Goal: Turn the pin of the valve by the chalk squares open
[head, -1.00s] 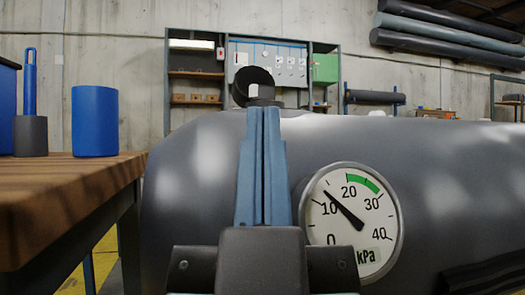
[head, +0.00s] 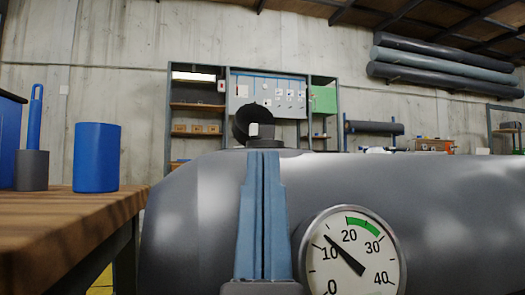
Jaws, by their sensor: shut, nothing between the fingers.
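A valve (head: 262,143) stands on top of the grey inflatable tube (head: 205,205), with a dark round cap (head: 242,122) tilted up at its left. A small pale part, possibly the pin, shows in the valve's middle; whether it is turned open or shut I cannot tell. My gripper (head: 263,154) points up and away with its blue-grey fingers together and empty. Its tips appear just below the valve in the picture and hide part of its base; whether they touch it I cannot tell. I make out no chalk squares.
A round gauge (head: 350,262) at the right has its needle between 10 and 20 kPa. A wooden bench (head: 75,225) at the left holds a blue cylinder (head: 97,157) and a blue-handled tool (head: 33,150). Shelves (head: 197,120) stand against the back wall.

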